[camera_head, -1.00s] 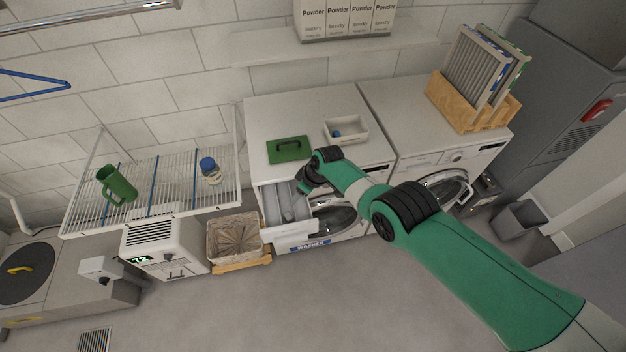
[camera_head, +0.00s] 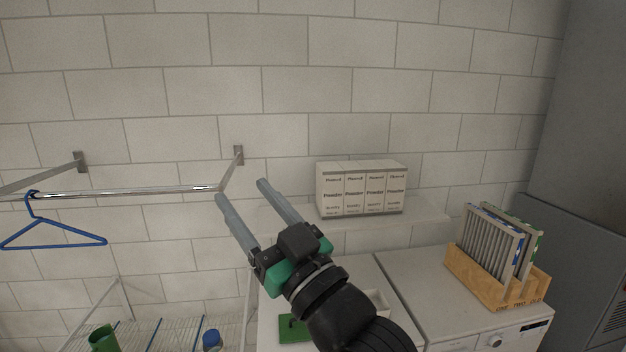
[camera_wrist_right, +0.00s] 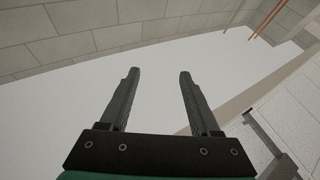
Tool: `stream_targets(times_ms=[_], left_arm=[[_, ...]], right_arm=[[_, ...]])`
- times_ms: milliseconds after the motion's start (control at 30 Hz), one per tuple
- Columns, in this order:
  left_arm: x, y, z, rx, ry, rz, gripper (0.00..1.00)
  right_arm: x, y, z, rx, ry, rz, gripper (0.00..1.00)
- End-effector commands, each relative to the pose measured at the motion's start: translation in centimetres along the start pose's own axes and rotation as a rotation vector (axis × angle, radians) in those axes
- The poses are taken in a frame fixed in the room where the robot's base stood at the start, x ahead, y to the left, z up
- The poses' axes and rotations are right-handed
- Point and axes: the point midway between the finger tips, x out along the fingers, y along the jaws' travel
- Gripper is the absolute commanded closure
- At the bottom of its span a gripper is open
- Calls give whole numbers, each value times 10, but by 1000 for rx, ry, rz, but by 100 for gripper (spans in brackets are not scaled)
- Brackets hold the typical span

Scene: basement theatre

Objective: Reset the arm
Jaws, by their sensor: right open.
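My right gripper (camera_head: 242,190) is raised in the middle of the head view, in front of the block wall. Its two long grey fingers point up and to the left, and they are apart with nothing between them. In the right wrist view the right gripper (camera_wrist_right: 158,75) also shows its fingers spread and empty, with a plain pale surface and block wall beyond. The right arm comes up from the bottom of the head view. My left gripper is not in view.
Powder boxes (camera_head: 362,187) stand on a wall shelf right of the gripper. A chrome rail (camera_head: 130,191) with a blue hanger (camera_head: 52,236) is at left. A wooden rack (camera_head: 496,276) with panels stands on the right machine. A green lid (camera_head: 292,329) and green mug (camera_head: 103,338) are low.

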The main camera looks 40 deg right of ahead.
Motion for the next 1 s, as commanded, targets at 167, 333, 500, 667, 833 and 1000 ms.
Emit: stream_targets(times_ms=[167, 333, 500, 667, 833, 1000], left_arm=[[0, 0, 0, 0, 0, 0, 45], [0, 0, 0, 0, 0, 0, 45], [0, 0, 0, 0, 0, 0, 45], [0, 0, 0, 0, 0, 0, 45], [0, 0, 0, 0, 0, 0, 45], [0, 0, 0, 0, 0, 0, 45]], right_arm=[[-77, -11, -108, 88, 313, -4, 37], [-103, -12, -134, 115, 397, -8, 37], [-102, -12, -134, 114, 396, -7, 37], [-102, -12, -134, 113, 396, -7, 37], [-102, -12, -134, 112, 395, -7, 37], [-102, -12, -133, 112, 395, -7, 37]])
